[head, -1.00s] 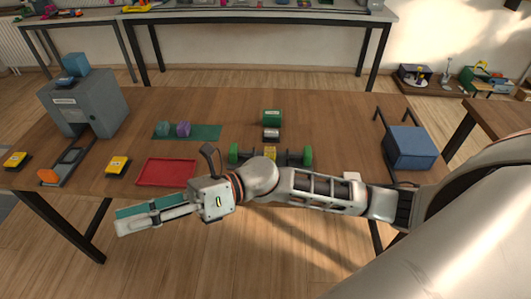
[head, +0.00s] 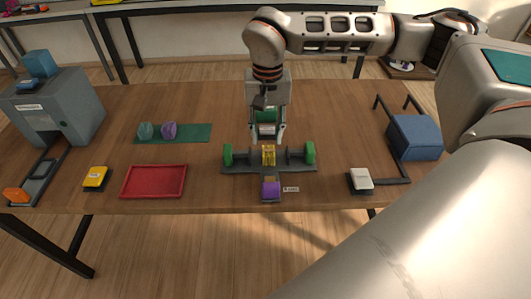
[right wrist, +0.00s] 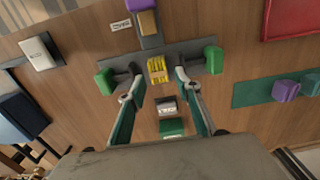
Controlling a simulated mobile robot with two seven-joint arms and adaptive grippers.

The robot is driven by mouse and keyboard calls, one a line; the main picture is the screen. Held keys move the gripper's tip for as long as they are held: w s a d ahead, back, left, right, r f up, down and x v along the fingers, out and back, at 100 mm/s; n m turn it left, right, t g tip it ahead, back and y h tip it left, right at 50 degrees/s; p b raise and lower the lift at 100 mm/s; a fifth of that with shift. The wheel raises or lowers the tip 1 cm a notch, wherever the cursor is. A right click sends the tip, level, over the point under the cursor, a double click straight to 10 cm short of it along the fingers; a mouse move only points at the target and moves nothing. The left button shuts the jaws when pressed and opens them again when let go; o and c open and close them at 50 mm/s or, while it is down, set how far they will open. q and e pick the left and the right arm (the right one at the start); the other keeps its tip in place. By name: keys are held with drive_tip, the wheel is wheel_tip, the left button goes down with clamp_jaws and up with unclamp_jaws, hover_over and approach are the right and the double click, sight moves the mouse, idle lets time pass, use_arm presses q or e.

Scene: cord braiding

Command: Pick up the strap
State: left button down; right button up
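No object is plainly recognisable as a strap. A yellow banded bundle (head: 268,155) sits at the middle of a dark grey fixture (head: 240,170), between two green end pieces. It also shows in the right wrist view (right wrist: 157,69), just beyond my fingertips. My right gripper (head: 267,136) is open and empty, pointing down at the fixture from behind. In the right wrist view my right gripper (right wrist: 156,86) has its fingers spread on either side of the bundle's line. A small silver-and-dark block (right wrist: 167,106) and a green block (right wrist: 172,128) lie between the fingers in view. My left gripper is out of view.
A purple block (head: 271,189) is at the fixture's front. A red tray (head: 154,194), yellow block (head: 95,177) and green mat (head: 200,132) lie left. A grey machine (head: 62,108) stands far left. A white-topped block (head: 361,178) and blue box (head: 415,137) are right.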

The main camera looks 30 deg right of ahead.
sight(269, 150)
drive_tip(key=shift+d+f, duration=0.25)
drive_tip(key=shift+f, duration=0.9)
drive_tip(key=f, duration=0.3)
drive_tip(key=f+b, duration=0.1)
drive_tip(key=f, duration=0.1)
drive_tip(key=shift+w+d+f, duration=0.15)
drive_tip(key=shift+w+d, duration=0.05)
drive_tip(key=shift+w, duration=0.05)
clamp_jaws()
wheel_tip(269, 150, up, 19)
drive_tip(key=p, duration=0.3)
drive_tip(key=s+a+f+n, duration=0.4)
drive_tip(key=a+f+n, duration=0.2)
drive_tip(key=f, duration=0.4)
drive_tip(key=shift+a, duration=0.35)
